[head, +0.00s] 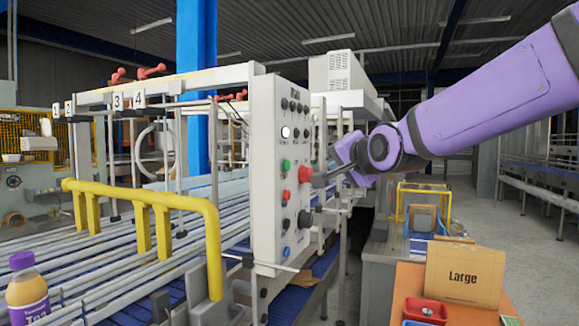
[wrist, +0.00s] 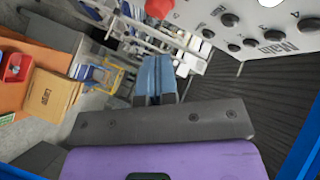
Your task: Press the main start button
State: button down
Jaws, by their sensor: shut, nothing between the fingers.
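The light grey control panel (head: 265,180) stands upright at the end of the conveyor machine. It carries a green button (head: 286,165), a white button (head: 286,132), several black knobs and a large red button (head: 304,174). I cannot read which is the main start button in the head view. In the wrist view, the panel's upside-down lettering (wrist: 280,48) seems to read "Main", with black knobs (wrist: 271,35) near it. My gripper (head: 318,181) is shut and empty, just right of the red button; I cannot tell if they touch. Its blue fingers (wrist: 155,72) point past the panel in the wrist view.
A yellow guard rail (head: 150,197) runs left of the panel over the conveyor rollers. A purple-capped bottle (head: 27,290) stands at the lower left. An orange table (head: 405,290) with a "Large" carton (head: 463,273) and a red bin (head: 425,311) stands at the lower right.

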aim_at(286, 165)
jog(key=w+a, duration=0.2)
jog(key=a, duration=0.5)
jog(key=shift+w, duration=0.3)
dwell(2.0)
jog(key=shift+w+a, duration=0.15)
jog(key=shift+a, duration=0.2)
